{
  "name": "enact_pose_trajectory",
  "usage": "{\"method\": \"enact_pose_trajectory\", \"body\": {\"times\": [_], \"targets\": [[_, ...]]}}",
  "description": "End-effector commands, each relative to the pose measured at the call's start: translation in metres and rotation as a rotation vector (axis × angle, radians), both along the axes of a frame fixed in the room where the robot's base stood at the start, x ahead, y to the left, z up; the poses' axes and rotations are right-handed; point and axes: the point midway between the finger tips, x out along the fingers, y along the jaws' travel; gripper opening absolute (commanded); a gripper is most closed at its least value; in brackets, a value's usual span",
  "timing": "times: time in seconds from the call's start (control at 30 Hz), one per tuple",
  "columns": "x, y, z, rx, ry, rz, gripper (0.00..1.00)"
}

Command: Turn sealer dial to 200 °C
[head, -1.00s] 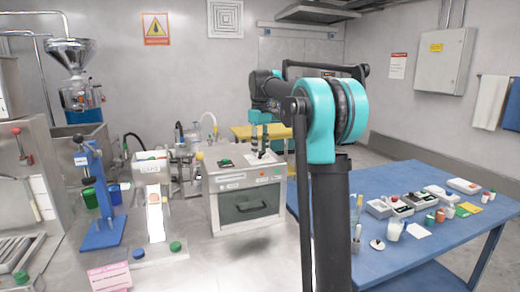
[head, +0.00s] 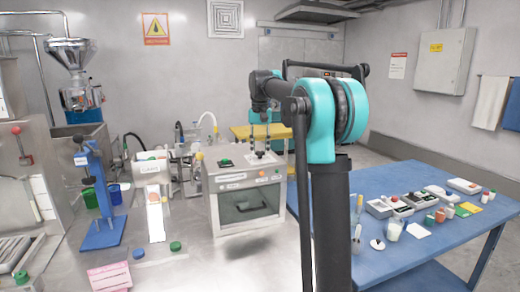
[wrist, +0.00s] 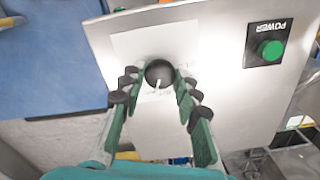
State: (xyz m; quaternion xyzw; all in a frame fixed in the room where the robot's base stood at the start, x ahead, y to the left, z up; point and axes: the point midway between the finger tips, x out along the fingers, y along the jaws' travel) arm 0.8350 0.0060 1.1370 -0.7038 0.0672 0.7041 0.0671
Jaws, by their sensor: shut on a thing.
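The sealer (head: 245,203) is a steel box with a front window, standing on the steel bench. Its dial (wrist: 159,72) is a dark round knob with a white pointer mark, set on a pale panel (wrist: 130,48) on the sealer's top. In the wrist view the mark points down, slightly left. My gripper (wrist: 160,80) is shut on the dial, with one green finger on each side. In the head view my gripper (head: 260,150) reaches down onto the sealer's top. The temperature markings around the dial are too faint to read.
A green POWER button (wrist: 270,50) sits on the same top face, clear of my fingers. A blue table (head: 420,255) with small items stands to the right. A blue-framed press (head: 100,200) and a pale dispenser (head: 152,190) stand left of the sealer.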

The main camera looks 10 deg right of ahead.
Motion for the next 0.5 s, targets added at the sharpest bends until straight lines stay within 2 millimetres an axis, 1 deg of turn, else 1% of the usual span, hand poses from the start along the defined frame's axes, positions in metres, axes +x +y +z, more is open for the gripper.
{"method": "enact_pose_trajectory", "body": {"times": [0.3,0.5], "targets": [[0.0004,-0.0001,0.0004,0.0,-0.001,-0.295,0.03],[0.0005,-0.0001,0.0004,0.001,-0.001,-0.452,0.03]]}}
